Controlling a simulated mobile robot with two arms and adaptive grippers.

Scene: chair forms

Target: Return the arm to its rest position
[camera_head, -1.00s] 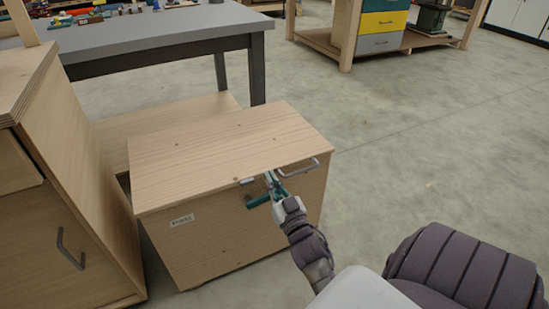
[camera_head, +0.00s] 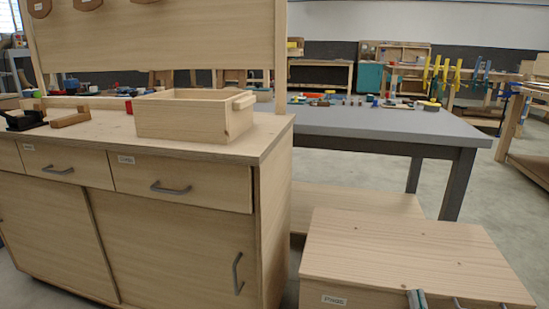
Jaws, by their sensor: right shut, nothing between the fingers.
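My right gripper (camera_head: 416,299) shows only as two grey-green fingertips at the bottom edge. They are close together, shut and empty, in front of the labelled front face of a low wooden chest (camera_head: 410,245). I cannot tell whether they touch the chest. The rest of my right arm is below the picture. A metal handle (camera_head: 480,304) shows partly at the bottom edge, just right of the fingertips. My left gripper is not in view.
A wooden cabinet (camera_head: 170,238) with drawers and sliding doors stands at the left. An open wooden box (camera_head: 185,118) sits on its top. A grey-topped table (camera_head: 375,123) with small items stands behind the chest. Bare floor shows at the right.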

